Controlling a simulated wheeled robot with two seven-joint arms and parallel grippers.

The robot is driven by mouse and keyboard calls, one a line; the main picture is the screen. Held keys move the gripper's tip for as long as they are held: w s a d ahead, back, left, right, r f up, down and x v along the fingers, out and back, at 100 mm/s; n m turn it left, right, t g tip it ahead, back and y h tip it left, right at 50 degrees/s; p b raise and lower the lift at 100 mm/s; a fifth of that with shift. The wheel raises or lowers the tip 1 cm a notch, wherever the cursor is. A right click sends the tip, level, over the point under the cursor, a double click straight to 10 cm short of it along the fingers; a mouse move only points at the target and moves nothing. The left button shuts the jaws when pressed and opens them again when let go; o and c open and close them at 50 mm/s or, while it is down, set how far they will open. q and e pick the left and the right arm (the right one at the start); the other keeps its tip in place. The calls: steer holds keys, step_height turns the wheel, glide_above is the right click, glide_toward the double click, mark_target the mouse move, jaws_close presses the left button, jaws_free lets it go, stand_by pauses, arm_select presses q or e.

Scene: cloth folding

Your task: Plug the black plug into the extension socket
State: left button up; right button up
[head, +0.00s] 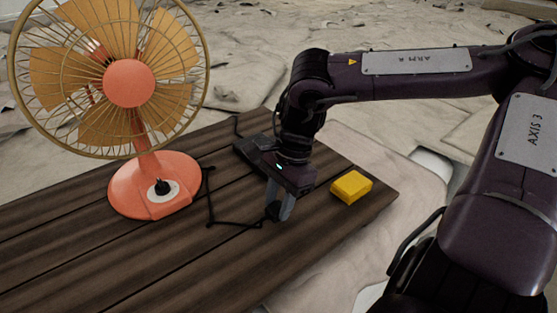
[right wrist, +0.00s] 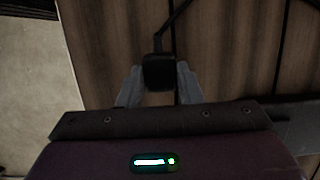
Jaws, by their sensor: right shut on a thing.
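The black plug (head: 272,211) is held between the fingertips of my right gripper (head: 280,206), low over the wooden table. In the right wrist view the plug (right wrist: 158,72) sits between the two grey fingers of my right gripper (right wrist: 158,84), with its cord leading away at the top. The dark extension socket (head: 250,149) lies on the table behind my right gripper, which hides part of it. The plug is apart from the socket. My left gripper is not in view.
An orange fan (head: 150,185) stands on the table (head: 130,255) at the left; a thin black cord runs across the boards from near its base to the plug. A yellow block (head: 351,187) lies near the table's right edge. The front of the table is clear.

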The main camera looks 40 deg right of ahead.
step_height(320, 180, up, 13)
steer(key=b, duration=0.2)
step_height(320, 180, up, 14)
steer(key=p, duration=0.5)
glide_above(279, 206)
steer(key=shift+f, duration=0.1)
steer(key=shift+a, duration=0.1)
